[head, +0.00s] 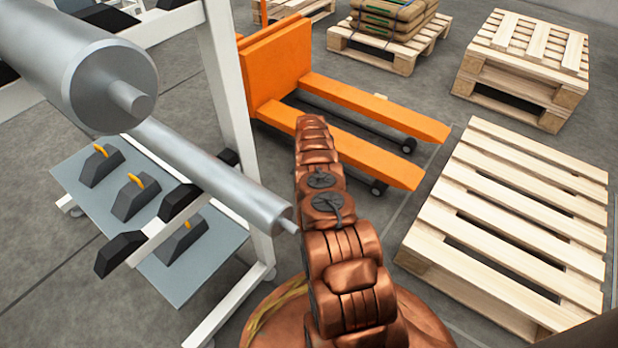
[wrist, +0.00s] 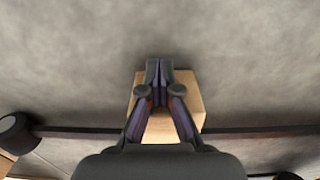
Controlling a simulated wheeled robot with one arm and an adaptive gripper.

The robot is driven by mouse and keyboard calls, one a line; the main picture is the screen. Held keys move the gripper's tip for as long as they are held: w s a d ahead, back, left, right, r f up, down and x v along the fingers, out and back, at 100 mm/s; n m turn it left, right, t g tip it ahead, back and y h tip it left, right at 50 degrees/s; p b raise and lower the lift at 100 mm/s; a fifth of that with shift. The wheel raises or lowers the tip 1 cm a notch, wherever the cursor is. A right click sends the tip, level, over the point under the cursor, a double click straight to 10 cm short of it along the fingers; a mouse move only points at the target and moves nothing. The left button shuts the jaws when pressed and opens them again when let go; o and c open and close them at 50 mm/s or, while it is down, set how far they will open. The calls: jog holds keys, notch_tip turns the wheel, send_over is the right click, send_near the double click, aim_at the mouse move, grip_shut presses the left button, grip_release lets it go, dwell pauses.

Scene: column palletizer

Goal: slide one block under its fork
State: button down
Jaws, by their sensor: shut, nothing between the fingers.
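In the wrist view a pale wooden block (wrist: 160,128) is on the grey floor. My gripper (wrist: 159,68) is shut and empty, its fingers in line with the block and covering part of it; I cannot tell whether they touch. In the head view an orange pallet truck (head: 279,70) stands with its two forks, a near fork (head: 375,160) and a far fork (head: 400,115), pointing right. A small tan piece (head: 380,97) shows at the far fork's far edge; I cannot tell if it is the block. My copper arm reaches toward the forks and my gripper is hidden there.
Wooden pallets stand at right (head: 500,215), at back right (head: 520,60) and behind the truck, where one carries sacks (head: 390,18). At left a white frame (head: 232,90) holds metal rollers and a grey shelf (head: 100,200) with several dark wedges. Wheels flank the wrist view.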

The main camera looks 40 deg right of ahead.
notch_tip(320, 180, up, 7)
dwell(0.7)
jog(key=shift+a, duration=0.1)
